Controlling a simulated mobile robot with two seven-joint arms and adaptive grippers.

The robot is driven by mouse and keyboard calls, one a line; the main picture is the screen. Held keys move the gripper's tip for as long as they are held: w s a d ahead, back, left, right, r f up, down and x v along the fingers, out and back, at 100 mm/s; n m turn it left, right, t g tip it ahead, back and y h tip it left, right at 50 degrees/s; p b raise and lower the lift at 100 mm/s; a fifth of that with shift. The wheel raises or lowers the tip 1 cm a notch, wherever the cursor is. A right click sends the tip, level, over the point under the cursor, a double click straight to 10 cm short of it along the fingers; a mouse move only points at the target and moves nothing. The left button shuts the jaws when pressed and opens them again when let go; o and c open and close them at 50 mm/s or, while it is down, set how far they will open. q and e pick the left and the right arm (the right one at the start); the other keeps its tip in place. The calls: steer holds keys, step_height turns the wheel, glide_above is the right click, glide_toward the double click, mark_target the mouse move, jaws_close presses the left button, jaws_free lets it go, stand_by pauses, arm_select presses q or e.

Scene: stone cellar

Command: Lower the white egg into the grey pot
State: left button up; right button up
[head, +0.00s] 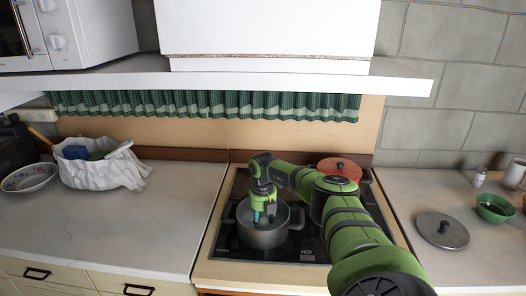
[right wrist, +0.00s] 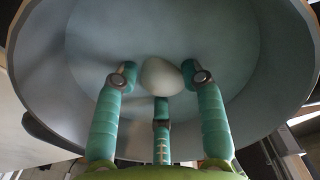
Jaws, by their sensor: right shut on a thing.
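The grey pot (head: 258,236) stands on the black stove top in the head view. My right gripper (head: 264,219) points down into its mouth, with the fingertips inside the rim. In the right wrist view the pot's wall (right wrist: 45,50) surrounds the gripper (right wrist: 161,80). The white egg (right wrist: 161,76) sits between the teal fingers, which are shut on it. The egg is hidden in the head view. I cannot tell whether it touches the pot's bottom. My left gripper is not in view.
A red pot lid (head: 340,168) shows behind my right arm on the stove (head: 225,262). A grey lid (head: 442,231) and a green bowl (head: 494,208) are on the right counter. A white bag (head: 100,168) and a patterned bowl (head: 29,177) are on the left counter, whose front is clear.

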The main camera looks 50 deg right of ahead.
steer(key=shift+f, duration=0.2)
steer(key=o, duration=0.9)
step_height(320, 180, up, 12)
stand_by(0.4)
